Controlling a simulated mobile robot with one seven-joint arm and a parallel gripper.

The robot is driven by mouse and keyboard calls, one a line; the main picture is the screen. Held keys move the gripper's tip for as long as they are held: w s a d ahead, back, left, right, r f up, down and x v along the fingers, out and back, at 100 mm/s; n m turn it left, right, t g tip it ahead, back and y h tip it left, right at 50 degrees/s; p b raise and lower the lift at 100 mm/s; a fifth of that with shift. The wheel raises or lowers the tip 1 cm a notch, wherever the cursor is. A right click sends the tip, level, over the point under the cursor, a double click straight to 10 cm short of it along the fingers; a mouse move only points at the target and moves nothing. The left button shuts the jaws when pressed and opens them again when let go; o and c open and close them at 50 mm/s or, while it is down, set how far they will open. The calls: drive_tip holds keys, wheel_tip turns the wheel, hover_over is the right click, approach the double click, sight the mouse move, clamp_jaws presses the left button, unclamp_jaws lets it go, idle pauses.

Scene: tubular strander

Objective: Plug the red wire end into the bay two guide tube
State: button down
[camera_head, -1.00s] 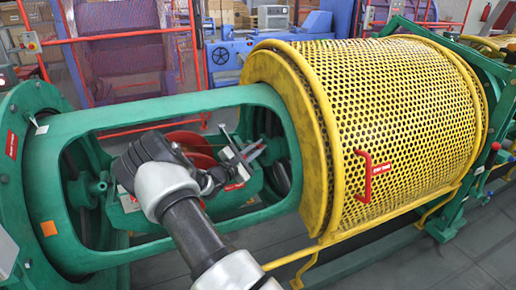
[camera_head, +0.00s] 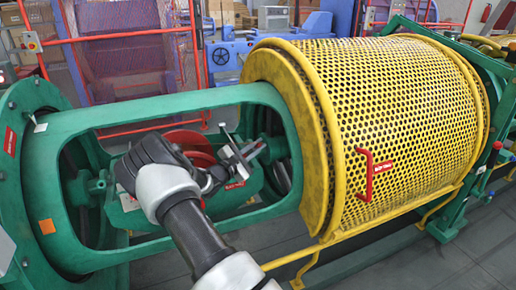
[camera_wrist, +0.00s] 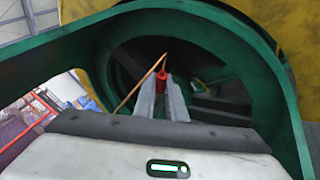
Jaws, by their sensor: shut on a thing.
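My gripper (camera_wrist: 162,100) is shut on the red wire end (camera_wrist: 162,78), which shows as a small red piece between the fingertips in the wrist view. A thin copper-coloured wire (camera_wrist: 137,86) slants past the left finger to the red piece. In the head view my gripper (camera_head: 243,152) is inside the open window of the green bay frame, right of the red reel (camera_head: 190,143). The wrist view faces a dark round opening (camera_wrist: 200,65) in the green frame. I cannot make out the guide tube in either view.
The green frame (camera_head: 150,110) surrounds my arm's end, with its bars above and below. A yellow perforated guard (camera_head: 400,120) with a red handle (camera_head: 368,175) stands close on the right. Blue machinery (camera_head: 235,55) and red fence posts are behind.

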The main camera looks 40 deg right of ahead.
drive_tip(key=shift+w+d+f+b, duration=0.15)
drive_tip(key=shift+w+f+b, duration=0.25)
drive_tip(key=shift+b, duration=0.05)
drive_tip(key=c, duration=1.7)
unclamp_jaws()
drive_tip(key=p+v, duration=0.2)
drive_tip(key=v, duration=1.5)
drive_tip(key=shift+a+p, duration=0.25)
drive_tip(key=shift+p, duration=0.1)
